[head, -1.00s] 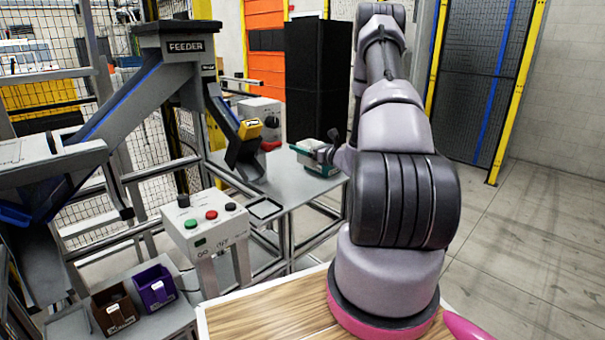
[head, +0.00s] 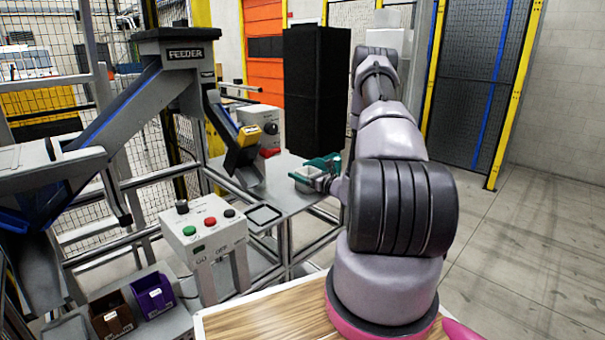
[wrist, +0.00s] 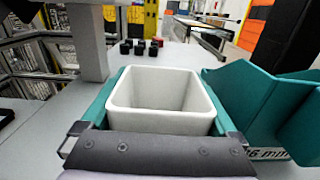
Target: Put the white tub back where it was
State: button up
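The white tub (wrist: 160,95) is upright and open at the top, and looks empty inside. My gripper (wrist: 161,82) has a teal finger along each side of the tub and appears closed on it. In the head view the tub (head: 303,180) shows small at the right part of the grey table (head: 283,201), low over or on its top. I cannot tell whether its base touches. My gripper (head: 316,178) is partly hidden behind my arm there. A teal bin (wrist: 258,100) with a label stands close to the right of the tub.
A feeder chute (head: 243,150) and a grey box with a black knob (head: 262,122) stand at the table's back left. A black square frame (head: 264,215) lies at the front left. Several small black pieces (wrist: 135,47) and one red lie further back.

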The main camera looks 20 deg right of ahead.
jog(key=shift+r, duration=0.1)
jog(key=shift+r, duration=0.1)
jog(key=v, duration=1.1)
jog(key=s+a+r+n+g+y, duration=0.35)
jog(key=a+r+n+g, duration=0.4)
jog(key=a+r, duration=0.35)
jog(key=s+a+r+n+g+y, duration=0.3)
jog(key=s+a+r+n+g, duration=0.25)
jog(key=a+r+n, duration=0.45)
jog(key=s+a+r+n+t+h, duration=0.1)
jog(key=s+r+n+t+h, duration=0.2)
jog(key=s+r+n+h, duration=0.7)
jog(key=shift+s+r+h, duration=0.35)
jog(key=shift+s+r, duration=2.55)
jog(key=shift+s, duration=0.85)
